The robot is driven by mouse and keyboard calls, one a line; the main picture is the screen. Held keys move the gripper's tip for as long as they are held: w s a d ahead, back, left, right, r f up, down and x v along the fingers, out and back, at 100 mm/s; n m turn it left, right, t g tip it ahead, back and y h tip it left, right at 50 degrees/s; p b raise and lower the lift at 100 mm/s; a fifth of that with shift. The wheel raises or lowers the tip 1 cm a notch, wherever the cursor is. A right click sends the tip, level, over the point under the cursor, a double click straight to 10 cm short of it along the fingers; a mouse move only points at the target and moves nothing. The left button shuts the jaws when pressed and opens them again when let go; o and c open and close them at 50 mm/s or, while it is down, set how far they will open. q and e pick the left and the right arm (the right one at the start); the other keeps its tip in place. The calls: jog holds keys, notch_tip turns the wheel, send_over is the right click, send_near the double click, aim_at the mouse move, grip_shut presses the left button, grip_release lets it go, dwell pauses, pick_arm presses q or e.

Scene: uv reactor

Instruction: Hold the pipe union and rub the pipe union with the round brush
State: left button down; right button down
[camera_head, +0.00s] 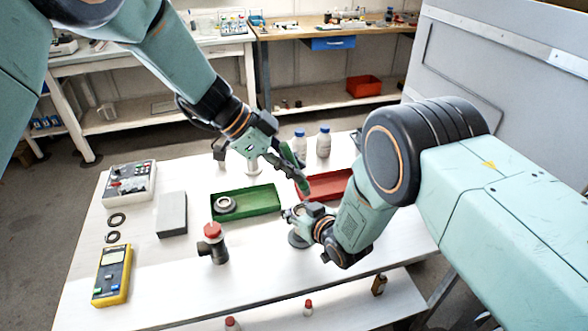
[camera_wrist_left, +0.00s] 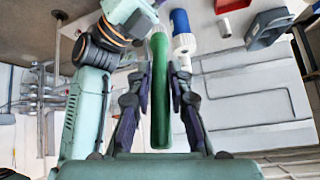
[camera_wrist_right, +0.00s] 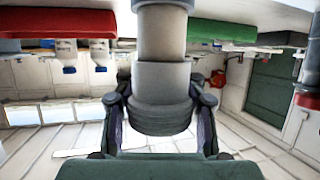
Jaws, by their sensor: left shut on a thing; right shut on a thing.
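My left gripper (camera_head: 284,160) is shut on a green rod-like tool, seemingly the round brush (camera_wrist_left: 160,95). In the head view the brush (camera_head: 299,177) points down toward my right gripper, its lower end a little above it in the picture. Its bristles cannot be made out. My right gripper (camera_head: 305,218) is shut on a grey stepped cylinder, seemingly the pipe union (camera_wrist_right: 161,80). In the head view its dark round end (camera_head: 297,240) shows below the fingers, at the white table; the rest is largely hidden by the gripper. I cannot tell whether brush and union touch.
A red-capped pipe fitting (camera_head: 211,250) stands left of my right gripper. A yellow multimeter (camera_head: 112,277), grey block (camera_head: 171,215) and control box (camera_head: 130,186) are further left. White bottles (camera_head: 323,143) stand behind.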

pick_arm(q)
jog(key=shift+r, duration=0.1)
pick_arm(e)
jog(key=shift+f, duration=0.1)
pick_arm(q)
jog(key=shift+r, duration=0.35)
jog(key=shift+w+a+f, duration=0.7)
jog(key=shift+w+f, duration=1.2)
jog(key=shift+f, duration=2.2)
jog(key=shift+s+d+r, duration=0.25)
jog(key=shift+s+r, duration=0.4)
jog(key=shift+r, duration=0.7)
jog(key=shift+s+d+r, duration=0.25)
jog(key=shift+s+r, duration=0.35)
jog(key=shift+r, duration=0.8)
jog(key=shift+s+d+r, duration=0.25)
jog(key=shift+s+r, duration=0.4)
jog(key=shift+r, duration=0.7)
